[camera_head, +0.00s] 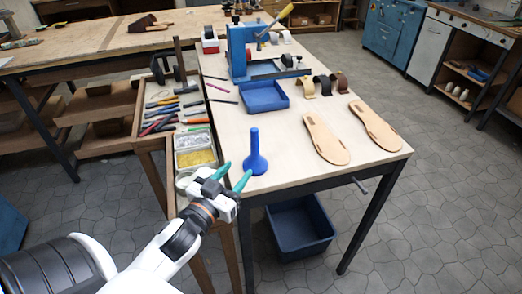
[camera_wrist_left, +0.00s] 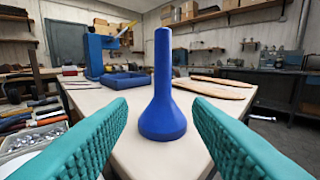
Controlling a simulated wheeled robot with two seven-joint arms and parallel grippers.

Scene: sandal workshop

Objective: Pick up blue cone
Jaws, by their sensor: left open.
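The blue cone (camera_head: 255,153) stands upright near the front left corner of the light worktable (camera_head: 285,135). It has a wide round base and a narrow stem. My left gripper (camera_head: 232,178) is open just in front of the cone, at the table's front left edge. In the left wrist view, the cone (camera_wrist_left: 163,95) stands upright ahead, centred between the teal fingers (camera_wrist_left: 161,135). The fingers are apart and do not appear to touch it. My right gripper is not in view.
A blue tray (camera_head: 264,97) lies behind the cone, with a blue press (camera_head: 240,52) beyond it. Two sandal soles (camera_head: 325,138) lie to the right. A tool rack (camera_head: 178,118) with a metal-parts bin (camera_head: 194,158) adjoins the left. A blue crate (camera_head: 300,228) is below.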

